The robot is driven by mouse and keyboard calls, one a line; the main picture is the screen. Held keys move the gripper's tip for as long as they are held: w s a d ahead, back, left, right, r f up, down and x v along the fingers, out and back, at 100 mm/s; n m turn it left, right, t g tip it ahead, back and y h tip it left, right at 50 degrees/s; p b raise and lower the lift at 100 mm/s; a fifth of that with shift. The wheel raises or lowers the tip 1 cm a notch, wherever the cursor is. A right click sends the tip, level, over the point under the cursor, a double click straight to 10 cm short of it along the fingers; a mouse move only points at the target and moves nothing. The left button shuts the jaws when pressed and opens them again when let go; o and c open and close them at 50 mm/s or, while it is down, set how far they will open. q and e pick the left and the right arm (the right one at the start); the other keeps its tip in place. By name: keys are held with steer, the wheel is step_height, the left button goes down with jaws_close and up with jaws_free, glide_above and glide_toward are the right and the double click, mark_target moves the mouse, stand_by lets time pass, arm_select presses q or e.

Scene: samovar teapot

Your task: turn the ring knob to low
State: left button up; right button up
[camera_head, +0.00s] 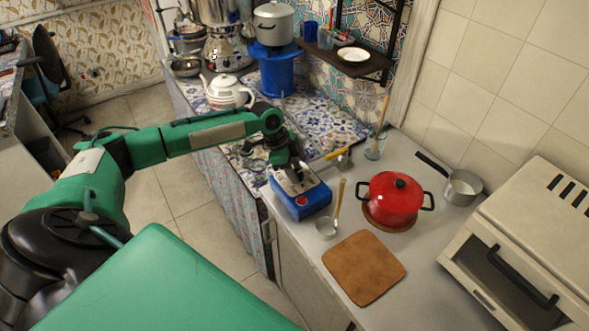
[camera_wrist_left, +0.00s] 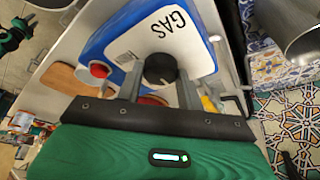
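A blue box with a white top marked GAS (camera_wrist_left: 122,48) carries a round black knob (camera_wrist_left: 162,69) with a pale pointer mark. In the head view the blue box (camera_head: 312,200) sits on the counter edge, with a red round part on its side. My left gripper (camera_wrist_left: 160,88) is at the box top, its two fingers apart on either side of the knob. I cannot tell whether a finger touches it. In the head view the left gripper (camera_head: 294,172) hides the knob.
A glass (camera_head: 375,147) stands behind. A white teapot (camera_head: 227,93) is on the tiled counter further back. An oven (camera_head: 525,240) fills the right.

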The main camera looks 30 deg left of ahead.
arm_select(q)
steer(key=shift+m, duration=0.3)
steer(key=m, duration=0.2)
steer(key=m+g, duration=0.1)
steer(key=shift+w+m+g+h+b, duration=0.15)
steer(key=shift+m+g+h+b, duration=0.15)
steer(key=shift+m, duration=0.1)
steer(key=shift+w+m+g+b, duration=0.1)
steer(key=shift+m+g+b, duration=0.55)
steer(key=shift+m, duration=1.45)
steer(key=shift+g, duration=0.25)
steer(key=o, duration=1)
